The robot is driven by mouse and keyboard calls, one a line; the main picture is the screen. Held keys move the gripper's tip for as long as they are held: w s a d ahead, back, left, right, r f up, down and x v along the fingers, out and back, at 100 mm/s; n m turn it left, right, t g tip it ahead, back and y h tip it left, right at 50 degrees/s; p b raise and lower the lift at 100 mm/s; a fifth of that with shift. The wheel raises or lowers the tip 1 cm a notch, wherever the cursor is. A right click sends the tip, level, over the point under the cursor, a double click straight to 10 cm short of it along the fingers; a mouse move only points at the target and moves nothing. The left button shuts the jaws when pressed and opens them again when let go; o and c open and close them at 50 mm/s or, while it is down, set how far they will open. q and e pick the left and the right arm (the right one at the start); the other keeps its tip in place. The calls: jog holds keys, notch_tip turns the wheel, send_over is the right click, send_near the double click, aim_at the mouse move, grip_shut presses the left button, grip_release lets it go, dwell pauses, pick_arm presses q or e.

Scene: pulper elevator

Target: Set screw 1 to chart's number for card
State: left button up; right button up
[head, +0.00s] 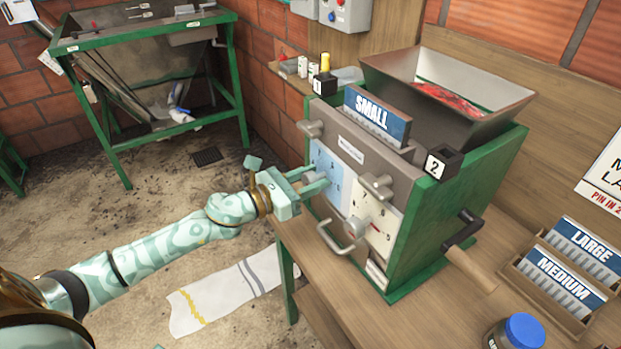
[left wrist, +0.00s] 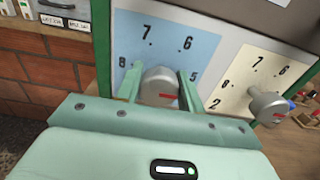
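The blue dial plate (head: 326,163) is on the machine's front, on the side of the block marked 1 (head: 323,86). My left gripper (head: 314,181) has its fingers on both sides of the grey knob (left wrist: 160,86) of screw 1. They appear to touch it. The knob has a red mark. Numbers 7, 6, 5 and 8 show around it. The SMALL card (head: 377,110) stands in the holder on top. The chart (head: 607,180) is cut off at the right edge, so its numbers cannot be read. My right gripper is not in view.
The cream dial (head: 378,222) with its own knob is right of the blue one, near a bent metal handle (head: 340,236). A crank (head: 470,250) sticks out on the right side. MEDIUM (head: 566,280) and LARGE (head: 583,247) cards stand in a rack on the bench.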

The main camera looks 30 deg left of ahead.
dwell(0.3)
pick_arm(q)
jog(key=n+p, duration=0.1)
jog(key=n, duration=0.2)
jog(key=n+p, duration=0.1)
jog(key=n, duration=0.1)
jog(key=shift+w+a+r+n, duration=0.1)
jog(key=shift+a+n, duration=0.05)
jog(key=shift+n, duration=0.25)
jog(key=n+p, duration=0.3)
jog(key=n, duration=0.3)
jog(key=n+p, duration=0.3)
jog(key=n, duration=0.3)
jog(key=shift+a+n, duration=0.1)
jog(key=shift+n, duration=0.2)
jog(key=n+p, duration=0.1)
jog(key=n, duration=0.1)
jog(key=n+p, duration=0.1)
jog(key=n, duration=0.2)
jog(key=shift+f+p, duration=0.35)
jog(key=shift+f, duration=0.05)
jog(key=shift+n, duration=0.3)
jog(key=o, duration=1)
